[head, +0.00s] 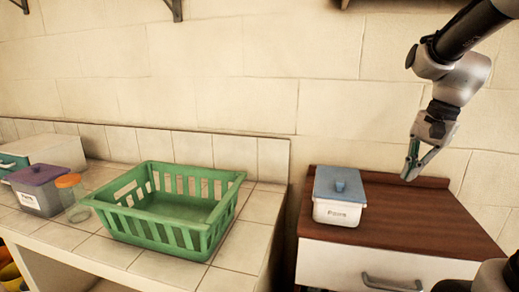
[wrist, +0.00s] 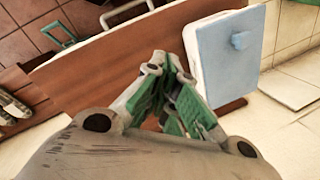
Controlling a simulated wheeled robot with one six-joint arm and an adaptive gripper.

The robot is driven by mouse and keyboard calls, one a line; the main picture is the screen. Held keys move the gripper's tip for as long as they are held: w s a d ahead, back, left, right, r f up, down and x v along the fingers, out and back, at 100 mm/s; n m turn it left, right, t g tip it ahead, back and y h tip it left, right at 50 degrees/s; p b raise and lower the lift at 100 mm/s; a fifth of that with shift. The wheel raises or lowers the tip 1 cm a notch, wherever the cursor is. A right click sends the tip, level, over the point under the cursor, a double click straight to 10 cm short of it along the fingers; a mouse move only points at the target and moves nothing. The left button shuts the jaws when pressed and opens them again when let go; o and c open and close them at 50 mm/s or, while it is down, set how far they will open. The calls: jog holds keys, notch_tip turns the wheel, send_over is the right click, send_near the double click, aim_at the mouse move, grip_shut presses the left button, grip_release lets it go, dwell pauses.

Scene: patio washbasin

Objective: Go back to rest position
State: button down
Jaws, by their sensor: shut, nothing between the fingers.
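My gripper (head: 408,177) hangs above the right side of the brown wooden cabinet top (head: 419,213) in the head view, apart from everything below it. Its fingers are shut and empty. In the wrist view my gripper (wrist: 168,62) shows its green-padded fingers closed together over the wooden top (wrist: 95,75). A white box with a blue lid and knob (head: 339,190) stands on that top, left of my gripper in the head view. In the wrist view the blue lid (wrist: 222,55) is right of the fingers.
A green empty basket (head: 170,226) sits on the tiled counter. Left of it are a jar with an orange lid (head: 72,194), a grey box with a purple lid (head: 40,190) and a white-and-teal case (head: 50,150). The cabinet drawer (head: 365,266) is shut. The tiled wall is behind.

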jog(key=s+a+n+t+h, duration=0.1)
jog(key=s+n+t+h, duration=0.1)
jog(key=s+n, duration=0.8)
jog(key=shift+s+r+t, duration=0.4)
jog(key=shift+s+t, duration=0.3)
jog(key=shift+s, duration=1.4)
